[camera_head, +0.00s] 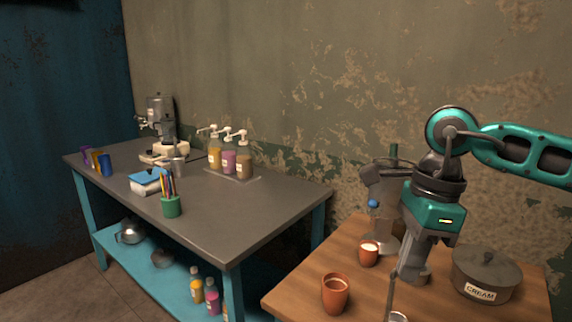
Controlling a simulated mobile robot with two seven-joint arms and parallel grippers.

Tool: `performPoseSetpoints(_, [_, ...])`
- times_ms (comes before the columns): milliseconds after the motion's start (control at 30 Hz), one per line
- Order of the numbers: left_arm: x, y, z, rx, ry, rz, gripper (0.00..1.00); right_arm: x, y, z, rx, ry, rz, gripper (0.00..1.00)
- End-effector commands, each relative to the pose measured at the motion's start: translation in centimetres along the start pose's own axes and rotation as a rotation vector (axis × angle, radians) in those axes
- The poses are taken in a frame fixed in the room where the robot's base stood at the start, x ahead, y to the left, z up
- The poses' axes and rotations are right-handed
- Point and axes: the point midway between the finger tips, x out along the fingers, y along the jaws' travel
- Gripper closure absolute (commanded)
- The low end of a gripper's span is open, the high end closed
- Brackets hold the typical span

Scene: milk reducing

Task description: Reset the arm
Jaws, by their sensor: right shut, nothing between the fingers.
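My right arm, teal and dark grey, reaches in from the right over the wooden table (300,290). Its gripper (408,274) points down and is shut and empty, between the orange-brown cups and the lidded grey pot (486,275) labelled CREAM. One cup with pale contents (369,254) stands behind and left of the gripper. A second cup (336,294) stands nearer the front. A thin metal handle (391,296) shows just below the gripper; what it belongs to is partly cut off at the bottom edge. My left gripper is not in view.
The grey-topped table (255,218) at left holds pump bottles (228,160), a green pencil cup (171,206) and a coffee machine (160,117). The wall is close behind.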

Motion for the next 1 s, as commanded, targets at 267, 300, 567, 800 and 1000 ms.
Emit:
performPoseSetpoints(267, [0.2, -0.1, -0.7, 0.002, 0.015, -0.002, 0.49, 5.8, 4.8, 9.8, 0.021, -0.395, 0.263, 1.0])
performPoseSetpoints(300, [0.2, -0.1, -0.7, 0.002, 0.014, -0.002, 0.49, 6.2, 5.8, 11.4, 0.039, -0.468, 0.315, 1.0])
performPoseSetpoints(567, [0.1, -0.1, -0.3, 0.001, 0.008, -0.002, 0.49, 5.8, 10.2, 19.7, 0.295, -0.951, 0.696, 1.0])
performPoseSetpoints(800, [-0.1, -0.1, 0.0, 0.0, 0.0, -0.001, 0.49, 3.7, 8.8, 22.2, 0.716, -1.338, 1.06, 1.0])
performPoseSetpoints(1000, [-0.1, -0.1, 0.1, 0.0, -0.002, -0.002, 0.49, 4.9, 4.6, 19.8, 1.193, -1.588, 1.341, 1.0])
